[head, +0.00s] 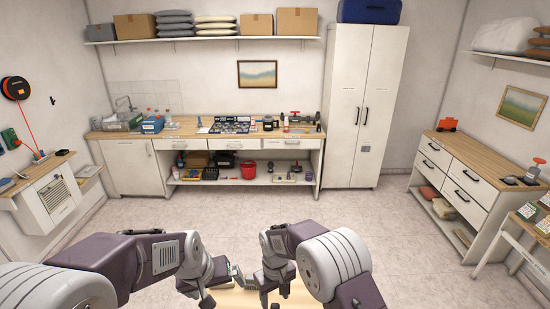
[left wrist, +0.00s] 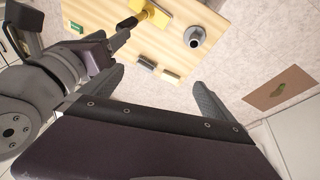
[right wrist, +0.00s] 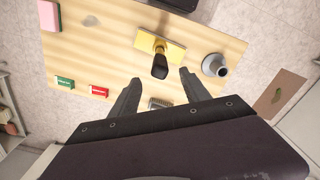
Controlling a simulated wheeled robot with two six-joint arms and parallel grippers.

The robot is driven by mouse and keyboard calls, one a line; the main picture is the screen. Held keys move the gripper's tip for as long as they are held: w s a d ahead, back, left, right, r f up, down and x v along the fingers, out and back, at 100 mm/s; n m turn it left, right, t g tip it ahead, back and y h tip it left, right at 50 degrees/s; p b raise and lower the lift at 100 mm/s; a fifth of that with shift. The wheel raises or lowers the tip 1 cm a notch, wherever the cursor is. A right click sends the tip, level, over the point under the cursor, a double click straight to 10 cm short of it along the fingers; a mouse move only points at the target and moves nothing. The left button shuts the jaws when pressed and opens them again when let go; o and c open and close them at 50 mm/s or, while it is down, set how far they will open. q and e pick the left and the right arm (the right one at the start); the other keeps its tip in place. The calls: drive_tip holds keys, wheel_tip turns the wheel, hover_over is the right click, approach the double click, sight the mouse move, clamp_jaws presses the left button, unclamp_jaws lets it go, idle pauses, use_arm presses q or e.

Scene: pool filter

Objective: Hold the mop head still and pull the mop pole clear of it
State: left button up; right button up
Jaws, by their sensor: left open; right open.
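The mop head is a flat yellow plate (right wrist: 174,52) on the wooden table in the right wrist view. The mop pole (right wrist: 160,66), dark at its end, rises from it toward the camera and looks strongly foreshortened; the two appear joined. My right gripper (right wrist: 160,77) is open, its fingers on either side of the line to the pole end, apparently without contact. My left gripper (left wrist: 158,77) is open and empty, away from the mop head. The head view hides the mop behind my arms.
A grey round fitting (right wrist: 215,66) stands right of the mop head. A brush-like block (right wrist: 160,102) lies near the table edge. Green (right wrist: 65,83) and red (right wrist: 99,91) boxes and a pink block (right wrist: 49,16) lie left. The wooden table (right wrist: 100,50) has bare room between.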

use_arm(q)
drive_tip(key=w+d+r+n+h, duration=0.15)
drive_tip(key=w+d+n, duration=0.3)
drive_tip(key=w, duration=0.45)
use_arm(e)
drive_tip(key=shift+w, duration=0.1)
use_arm(q)
drive_tip(key=s+f+n+t+h, duration=0.1)
drive_tip(key=f+n, duration=0.5)
drive_tip(key=f, duration=0.7)
drive_tip(key=s+d+f+n+t+h, duration=0.1)
drive_tip(key=s+f+n+h, duration=0.3)
drive_tip(key=f, duration=0.9)
drive_tip(key=s+d+f+n+t+h, duration=0.1)
drive_tip(key=s+f+n+h, duration=0.1)
drive_tip(key=f+n, duration=0.6)
drive_tip(key=shift+s+f, duration=0.3)
drive_tip(key=shift+f, duration=0.65)
drive_tip(key=shift+s+f, duration=0.25)
drive_tip(key=shift+f, duration=0.75)
drive_tip(key=shift+s+f, duration=0.3)
drive_tip(key=shift+f, duration=0.65)
drive_tip(key=shift+h, duration=0.25)
drive_tip(key=x, duration=0.9)
drive_tip(key=shift+w+d+f, duration=0.25)
drive_tip(key=shift+d, duration=0.05)
drive_tip(key=shift+s, duration=0.1)
drive_tip(key=c, duration=1.1)
